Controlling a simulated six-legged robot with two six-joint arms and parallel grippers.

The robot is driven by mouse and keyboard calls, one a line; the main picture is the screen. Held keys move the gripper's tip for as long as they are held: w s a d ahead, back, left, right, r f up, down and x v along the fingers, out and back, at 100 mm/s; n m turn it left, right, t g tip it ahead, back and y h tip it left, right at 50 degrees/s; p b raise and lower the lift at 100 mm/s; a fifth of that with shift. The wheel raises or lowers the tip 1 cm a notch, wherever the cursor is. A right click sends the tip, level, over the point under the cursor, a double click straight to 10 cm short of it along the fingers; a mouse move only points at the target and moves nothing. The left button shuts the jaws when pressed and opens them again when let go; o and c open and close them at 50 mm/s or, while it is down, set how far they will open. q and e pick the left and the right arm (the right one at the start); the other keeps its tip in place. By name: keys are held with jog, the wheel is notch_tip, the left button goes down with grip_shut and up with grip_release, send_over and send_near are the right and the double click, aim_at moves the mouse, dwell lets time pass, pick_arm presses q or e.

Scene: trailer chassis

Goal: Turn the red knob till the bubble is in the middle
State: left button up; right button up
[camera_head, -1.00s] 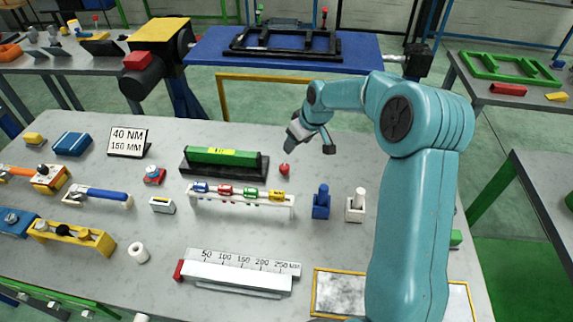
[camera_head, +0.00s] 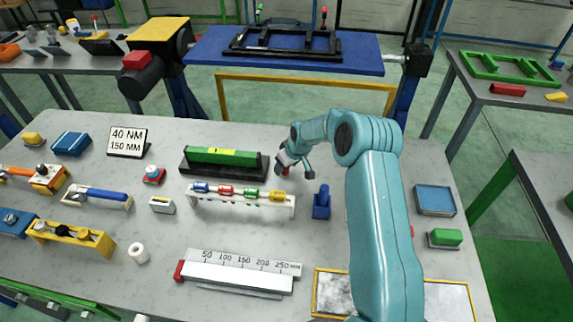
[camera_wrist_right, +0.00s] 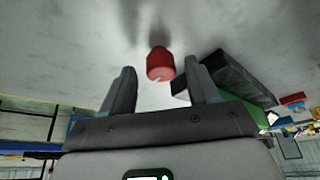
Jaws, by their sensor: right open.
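The green spirit level (camera_head: 222,157) lies on a black base (camera_head: 225,172) on the grey table. A yellow vial window (camera_head: 214,152) shows on its top; the bubble is too small to make out. The red knob (camera_head: 279,168) is at the right end of the black base. My right gripper (camera_head: 282,164) is at the knob in the head view. In the right wrist view the red knob (camera_wrist_right: 160,64) sits just beyond and between the open fingertips (camera_wrist_right: 160,72), with no visible grip. The level's green body (camera_wrist_right: 240,88) is to the right there. My left gripper is not in view.
A white rack with several coloured pieces (camera_head: 240,202) stands close in front of the level. A blue block with a post (camera_head: 321,203) stands to its right. A sign reading 40 NM, 150 MM (camera_head: 127,142) stands to the left.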

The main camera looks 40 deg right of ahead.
jog(key=shift+w+a+f, duration=0.1)
jog(key=shift+w+f, duration=0.05)
jog(key=shift+w, duration=0.1)
jog(key=shift+s, duration=0.15)
jog(key=c, duration=1)
jog(key=n+b, duration=0.1)
jog(key=b, duration=0.1)
jog(key=shift+f+b, duration=0.2)
jog(key=shift+b, duration=0.15)
jog(key=shift+r+y, duration=0.15)
jog(key=shift+y, duration=0.15)
jog(key=shift+r+n, duration=0.15)
jog(key=shift+n, duration=0.15)
jog(key=o, duration=1)
